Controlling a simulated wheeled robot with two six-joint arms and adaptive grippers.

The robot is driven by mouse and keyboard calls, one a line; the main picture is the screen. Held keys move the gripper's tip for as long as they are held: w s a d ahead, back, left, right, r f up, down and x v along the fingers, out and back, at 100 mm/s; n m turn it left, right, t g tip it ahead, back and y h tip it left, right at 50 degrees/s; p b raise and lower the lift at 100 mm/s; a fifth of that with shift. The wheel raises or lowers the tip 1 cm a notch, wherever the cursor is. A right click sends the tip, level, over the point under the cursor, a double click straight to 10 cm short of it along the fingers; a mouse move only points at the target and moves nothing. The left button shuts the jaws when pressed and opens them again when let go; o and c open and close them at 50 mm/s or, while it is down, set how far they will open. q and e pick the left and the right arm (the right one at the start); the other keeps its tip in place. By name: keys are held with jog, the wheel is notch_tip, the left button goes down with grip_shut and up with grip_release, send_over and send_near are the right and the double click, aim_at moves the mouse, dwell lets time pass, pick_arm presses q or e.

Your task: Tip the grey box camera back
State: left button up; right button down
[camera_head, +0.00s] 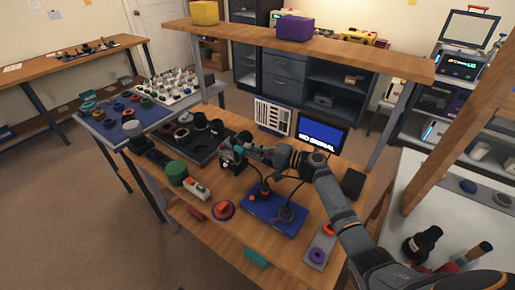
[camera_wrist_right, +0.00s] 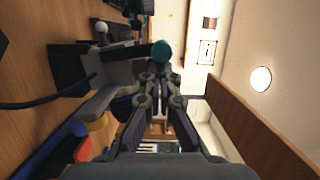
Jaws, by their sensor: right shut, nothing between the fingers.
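My right gripper (camera_head: 243,147) reaches in from the right over the middle of the wooden workbench. Its fingers are shut and empty. A small grey and dark body (camera_head: 231,158), which looks like the grey box camera, stands just left of and below the fingertips. In the right wrist view, the shut fingers (camera_wrist_right: 160,72) point at a teal round part (camera_wrist_right: 161,51). A grey box body (camera_wrist_right: 118,73) lies just left of them there, close beside the fingers; I cannot tell whether they touch. The gripper hides part of the camera in the head view. My left gripper is out of view.
A blue mat (camera_head: 273,214) with cabled tools lies in front of the gripper. A dark tray (camera_head: 205,150) with lens parts is behind left. A green cylinder (camera_head: 176,172) stands left. A monitor (camera_head: 322,134) stands behind, and a wooden shelf (camera_head: 350,52) spans above.

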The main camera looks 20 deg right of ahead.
pick_arm(q)
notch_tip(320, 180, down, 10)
jog(key=b, duration=0.9)
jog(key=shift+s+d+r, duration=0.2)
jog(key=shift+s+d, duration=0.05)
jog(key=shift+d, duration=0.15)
pick_arm(e)
jog(key=shift+s+a+f+n+h, duration=0.6)
jog(key=shift+s+a+f+n, duration=0.5)
jog(key=shift+a+n, duration=0.6)
jog(key=shift+s+a+f+n+h, duration=0.6)
jog(key=shift+s+a+f+n, duration=0.35)
jog(key=shift+s+a+n, duration=0.75)
jog(key=shift+s+a+f+n+h, duration=0.6)
jog(key=shift+s+a+f+n, duration=0.55)
jog(key=shift+n, duration=0.95)
jog(key=shift+w+a, duration=0.15)
jog(key=shift+w, duration=0.1)
jog(key=shift+r, duration=0.1)
notch_tip(320, 180, up, 10)
